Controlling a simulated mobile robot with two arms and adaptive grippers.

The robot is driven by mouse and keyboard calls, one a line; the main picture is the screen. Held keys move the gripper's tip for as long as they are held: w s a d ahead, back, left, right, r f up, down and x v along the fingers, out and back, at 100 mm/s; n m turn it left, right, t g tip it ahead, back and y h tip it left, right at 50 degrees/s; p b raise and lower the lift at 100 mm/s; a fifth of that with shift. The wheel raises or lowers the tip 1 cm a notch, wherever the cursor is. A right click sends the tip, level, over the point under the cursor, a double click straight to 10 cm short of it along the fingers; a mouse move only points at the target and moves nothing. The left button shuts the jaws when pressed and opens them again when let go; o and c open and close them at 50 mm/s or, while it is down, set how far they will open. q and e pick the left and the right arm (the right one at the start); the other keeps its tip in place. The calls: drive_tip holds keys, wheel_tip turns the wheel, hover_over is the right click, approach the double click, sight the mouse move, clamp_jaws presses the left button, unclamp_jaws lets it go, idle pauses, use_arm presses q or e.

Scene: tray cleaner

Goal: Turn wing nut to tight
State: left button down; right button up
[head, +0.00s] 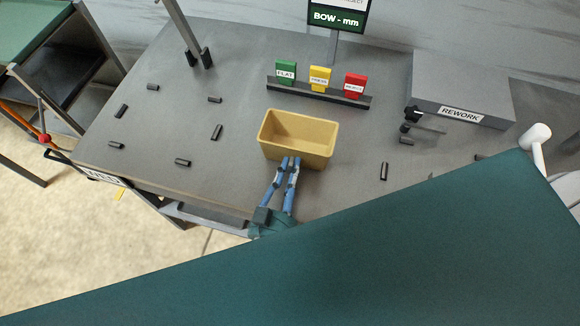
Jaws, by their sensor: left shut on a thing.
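My left gripper (290,161) has two blue fingers and reaches in over the front edge of the table. Its fingers lie close together, with their tips at the front wall of a tan open bin (317,158). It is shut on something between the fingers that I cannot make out. Whether the tips touch the bin is unclear. I cannot pick out a wing nut anywhere in this view. A small dark knob-like fitting (411,114) sits at the left side of the grey REWORK block (463,85). My right gripper is not in view.
The grey table (240,70) carries several small dark pieces, mostly on the left. Green (286,69), yellow (319,76) and red (354,83) labelled tags stand in a dark rack behind the bin. A BOW - mm display (338,19) stands at the back. A large teal surface covers the lower right.

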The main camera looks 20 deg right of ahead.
use_arm(q)
drive_tip(key=n, duration=0.5)
drive_tip(key=shift+s+d+n, duration=0.1)
drive_tip(key=shift+d+n, duration=0.05)
drive_tip(key=shift+n, duration=0.15)
drive_tip(key=n, duration=0.5)
drive_tip(key=shift+r+b, duration=0.15)
drive_tip(key=shift+b, duration=0.15)
drive_tip(key=n, duration=0.2)
drive_tip(key=n+b, duration=0.1)
drive_tip(key=n, duration=0.2)
drive_tip(key=shift+r+n, duration=0.2)
drive_tip(key=shift+n, duration=0.1)
drive_tip(key=shift+r+n+b, duration=0.15)
drive_tip(key=shift+n+b, duration=0.35)
drive_tip(key=shift+n, duration=1.2)
drive_tip(key=c, duration=1.7)
unclamp_jaws()
drive_tip(key=shift+o, duration=0.2)
drive_tip(key=shift+r, duration=0.1)
